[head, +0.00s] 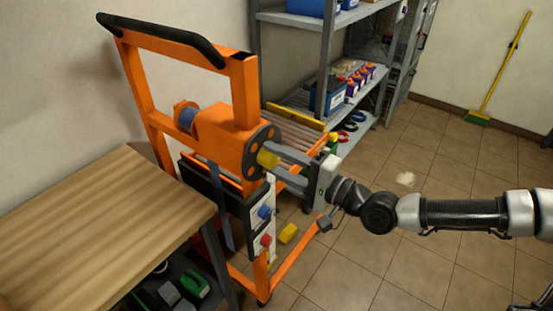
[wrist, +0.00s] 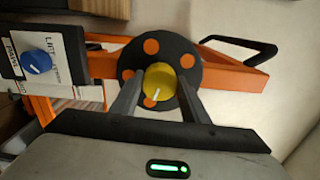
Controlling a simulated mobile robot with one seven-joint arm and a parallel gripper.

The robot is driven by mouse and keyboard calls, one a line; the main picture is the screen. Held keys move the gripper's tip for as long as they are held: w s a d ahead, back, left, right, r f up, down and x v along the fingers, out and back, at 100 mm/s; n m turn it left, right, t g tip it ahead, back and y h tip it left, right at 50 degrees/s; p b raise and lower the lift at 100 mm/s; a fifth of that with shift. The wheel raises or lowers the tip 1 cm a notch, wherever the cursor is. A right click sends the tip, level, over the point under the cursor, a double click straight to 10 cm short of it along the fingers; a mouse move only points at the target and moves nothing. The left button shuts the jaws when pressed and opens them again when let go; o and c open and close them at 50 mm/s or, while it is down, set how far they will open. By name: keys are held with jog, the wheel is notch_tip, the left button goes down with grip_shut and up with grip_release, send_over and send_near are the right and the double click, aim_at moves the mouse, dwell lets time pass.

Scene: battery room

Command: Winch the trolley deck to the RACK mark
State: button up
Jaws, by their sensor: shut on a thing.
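The orange trolley (head: 237,90) stands beside the shelving, with a black push handle on top. Its winch has a black wheel (head: 262,138) with orange dots and a yellow knob (head: 268,160). My gripper (head: 276,158) is shut on the yellow knob, which shows between the fingers in the wrist view (wrist: 160,80). A white line on the knob points down and slightly left there. A roller deck (head: 296,134) with a yellow bar lies behind the winch, partly hidden by it and my gripper. I cannot make out the RACK mark.
A trolley panel carries a blue knob (head: 264,212) and a red knob (head: 266,239). A wooden bench (head: 105,225) stands at the left. Grey shelving (head: 328,60) with batteries stands behind. A broom (head: 500,75) leans at the far wall. Tiled floor at right is mostly clear.

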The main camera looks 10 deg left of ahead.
jog(key=n, duration=0.3)
jog(key=shift+n, duration=0.4)
jog(key=n, duration=0.4)
jog(key=shift+f+n+b, duration=0.1)
jog(key=shift+n+b, duration=0.2)
jog(key=shift+b, duration=0.05)
jog(key=n+b, duration=0.1)
jog(key=n, duration=0.3)
jog(key=n+b, duration=0.1)
jog(key=n, duration=0.3)
jog(key=shift+f, duration=0.1)
jog(key=n+b, duration=0.1)
jog(key=n, duration=0.3)
jog(key=shift+n+b, duration=0.3)
jog(key=shift+b, duration=0.1)
jog(key=n+b, duration=0.2)
jog(key=n, duration=0.1)
jog(key=shift+w+n, duration=0.1)
jog(key=shift+n, duration=0.3)
jog(key=n+b, duration=0.2)
jog(key=n, duration=0.2)
jog(key=shift+b, duration=0.35)
jog(key=shift+n+b, duration=1)
jog(key=shift+n, duration=0.6)
